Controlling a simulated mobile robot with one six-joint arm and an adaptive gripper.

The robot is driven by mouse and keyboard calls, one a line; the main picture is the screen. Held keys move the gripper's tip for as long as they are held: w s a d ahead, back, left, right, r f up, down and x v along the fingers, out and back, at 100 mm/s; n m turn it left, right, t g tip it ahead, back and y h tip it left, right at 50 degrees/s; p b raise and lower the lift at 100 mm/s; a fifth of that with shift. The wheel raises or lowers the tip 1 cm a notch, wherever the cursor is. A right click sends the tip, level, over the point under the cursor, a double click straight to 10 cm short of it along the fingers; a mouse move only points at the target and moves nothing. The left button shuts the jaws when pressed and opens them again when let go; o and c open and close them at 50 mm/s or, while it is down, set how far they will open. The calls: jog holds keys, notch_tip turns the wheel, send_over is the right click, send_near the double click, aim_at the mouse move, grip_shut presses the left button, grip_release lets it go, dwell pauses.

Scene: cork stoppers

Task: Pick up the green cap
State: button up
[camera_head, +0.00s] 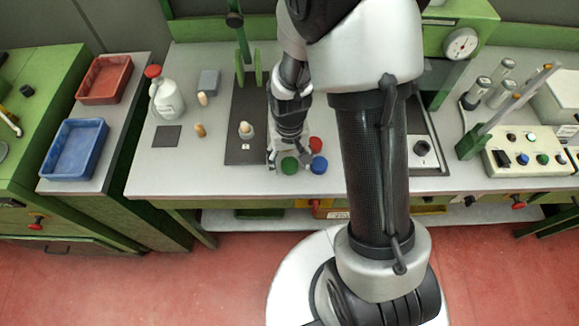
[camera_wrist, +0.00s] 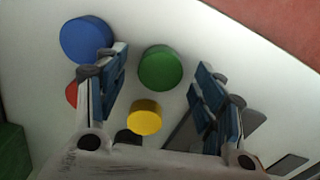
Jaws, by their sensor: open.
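The green cap (camera_head: 290,165) lies on the light bench top near its front edge, just below my gripper in the head view. In the wrist view the green cap (camera_wrist: 160,68) shows between and beyond the two fingers. My gripper (camera_wrist: 158,85) is open, with nothing between its finger pads that I can see it touching. It also shows in the head view (camera_head: 289,165), low over the caps. A blue cap (camera_wrist: 87,40) lies to the left of the green one, and a yellow cap (camera_wrist: 145,117) lies below it in the wrist view.
A red cap (camera_head: 315,145) and the blue cap (camera_head: 319,165) lie close to the right of the green cap. A dark plate (camera_head: 247,110) with a stopper on it stands to the left. A white bottle (camera_head: 166,97) and trays are farther left.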

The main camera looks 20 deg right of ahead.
jog(key=shift+f, duration=0.4)
jog(key=shift+r, duration=0.1)
jog(key=shift+c, duration=0.5)
jog(key=c, duration=0.7)
jog(key=shift+c, duration=0.2)
